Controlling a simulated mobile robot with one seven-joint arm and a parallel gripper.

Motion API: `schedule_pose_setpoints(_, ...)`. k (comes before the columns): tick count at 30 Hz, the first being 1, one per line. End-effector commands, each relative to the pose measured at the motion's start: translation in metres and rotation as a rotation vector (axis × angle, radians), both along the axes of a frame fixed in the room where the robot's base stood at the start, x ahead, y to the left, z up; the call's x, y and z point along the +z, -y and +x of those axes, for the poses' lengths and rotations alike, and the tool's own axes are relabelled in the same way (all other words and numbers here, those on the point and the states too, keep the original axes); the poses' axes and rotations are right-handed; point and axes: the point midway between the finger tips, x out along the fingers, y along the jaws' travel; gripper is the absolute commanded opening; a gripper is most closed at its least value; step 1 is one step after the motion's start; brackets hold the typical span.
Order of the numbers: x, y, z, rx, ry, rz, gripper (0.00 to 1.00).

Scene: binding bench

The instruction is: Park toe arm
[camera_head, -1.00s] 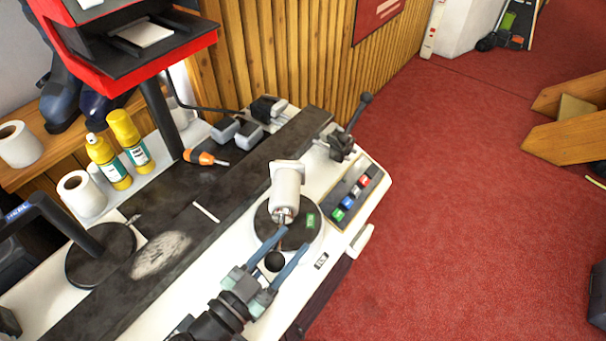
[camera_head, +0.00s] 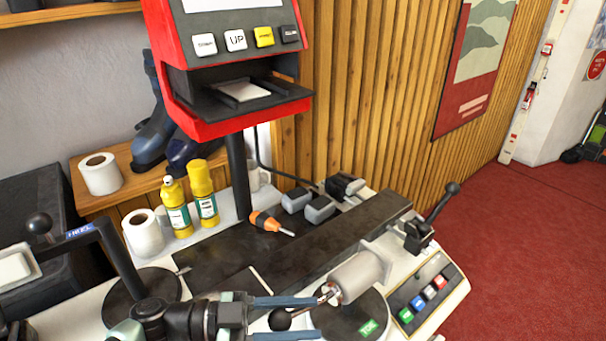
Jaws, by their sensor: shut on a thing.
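The toe arm shows in the head view as a white cylinder (camera_head: 358,277) on a dark round base (camera_head: 350,322) with a green TOE label (camera_head: 367,327). A thin metal rod runs from the cylinder to a black ball knob (camera_head: 280,319). My gripper (camera_head: 319,318) reaches in from the left, low in the picture. Its two blue fingers are shut on the knob and rod, one above and one below. The cylinder points up and right, past the fingertips.
The heel arm (camera_head: 108,245) stands at the left with its own knob. A button panel (camera_head: 425,295) and a black lever (camera_head: 440,208) are at the right. A red screen unit (camera_head: 235,90), yellow bottles (camera_head: 203,195) and an orange screwdriver (camera_head: 268,222) are behind.

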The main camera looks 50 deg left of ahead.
Motion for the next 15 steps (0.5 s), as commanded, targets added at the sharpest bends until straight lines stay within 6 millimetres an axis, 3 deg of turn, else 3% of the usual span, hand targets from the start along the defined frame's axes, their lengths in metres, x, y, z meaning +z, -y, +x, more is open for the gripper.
schedule_pose_setpoints(12, -0.0023, -0.0043, -0.0004, 0.005, -0.007, 0.005, 0.0)
schedule_pose_setpoints(13, -0.0024, -0.0043, -0.0004, 0.005, -0.007, 0.005, 0.5)
schedule_pose_setpoints(15, -0.0023, -0.0041, -0.0005, 0.005, -0.007, 0.005, 0.63)
